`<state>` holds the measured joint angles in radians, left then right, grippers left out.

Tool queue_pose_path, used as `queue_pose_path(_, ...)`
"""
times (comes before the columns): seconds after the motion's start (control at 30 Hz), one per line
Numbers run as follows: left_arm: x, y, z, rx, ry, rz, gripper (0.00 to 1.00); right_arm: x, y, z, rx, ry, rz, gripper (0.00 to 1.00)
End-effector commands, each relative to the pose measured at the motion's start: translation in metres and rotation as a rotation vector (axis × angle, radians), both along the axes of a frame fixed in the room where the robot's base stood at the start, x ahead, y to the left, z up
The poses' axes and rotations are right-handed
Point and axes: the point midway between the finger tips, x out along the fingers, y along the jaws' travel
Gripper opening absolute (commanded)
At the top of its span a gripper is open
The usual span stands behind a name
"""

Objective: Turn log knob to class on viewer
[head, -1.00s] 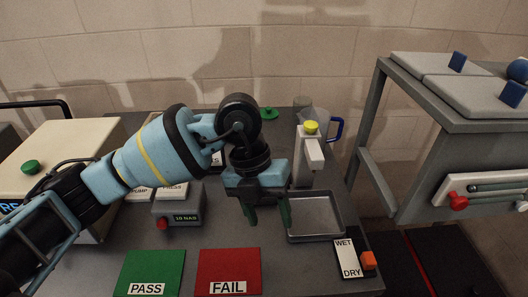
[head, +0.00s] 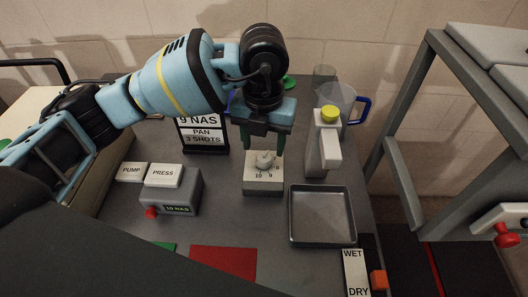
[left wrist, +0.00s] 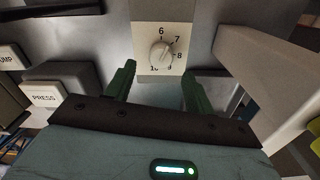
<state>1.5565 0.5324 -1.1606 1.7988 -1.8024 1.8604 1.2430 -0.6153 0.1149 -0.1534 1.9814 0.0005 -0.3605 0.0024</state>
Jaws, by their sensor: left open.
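The log knob (head: 265,160) is a pale round dial on a light box (head: 263,186) with printed numbers. It also shows in the left wrist view (left wrist: 161,53), with 6, 7, 8, 9 and 10 around it; its exact setting is hard to read. My left gripper (head: 263,145) is open, pointing down just above and behind the knob. In the left wrist view its green fingers (left wrist: 159,74) stand apart, with the knob centred ahead of the gap, apparently untouched. A card (head: 203,134) reads "9 NAS, PAN, 3 SHOTS". My right gripper is out of view.
A grey unit (head: 172,192) showing "10 NAS" stands left, with PRESS (head: 163,176) and PUMP labels. An empty metal tray (head: 322,217) lies right of the knob box. A yellow-topped dispenser (head: 324,145) and a jug (head: 340,100) stand behind it. A red mat (head: 222,260) lies in front.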

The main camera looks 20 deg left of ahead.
Motion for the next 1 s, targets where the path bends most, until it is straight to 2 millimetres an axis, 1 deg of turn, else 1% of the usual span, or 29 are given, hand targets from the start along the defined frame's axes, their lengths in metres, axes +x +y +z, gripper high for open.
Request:
queue_pose_path(0.03,0.000,0.000,-0.009,0.000,0.002,0.001,0.54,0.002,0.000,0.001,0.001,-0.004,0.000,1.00)
queue_pose_path(0.1,-0.001,0.000,-0.019,0.001,0.002,0.000,0.54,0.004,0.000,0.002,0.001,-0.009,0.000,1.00)
queue_pose_path(0.3,0.000,0.000,-0.037,-0.001,0.000,0.000,0.54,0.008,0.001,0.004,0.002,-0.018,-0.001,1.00)
queue_pose_path(0.43,0.000,0.000,-0.042,-0.002,-0.001,-0.001,0.54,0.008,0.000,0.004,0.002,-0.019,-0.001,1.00)
queue_pose_path(0.67,0.000,0.000,-0.042,-0.001,-0.001,-0.001,0.54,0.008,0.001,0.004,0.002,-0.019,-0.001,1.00)
queue_pose_path(1.0,0.000,0.000,-0.042,-0.001,-0.001,-0.001,0.09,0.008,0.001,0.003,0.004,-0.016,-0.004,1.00)
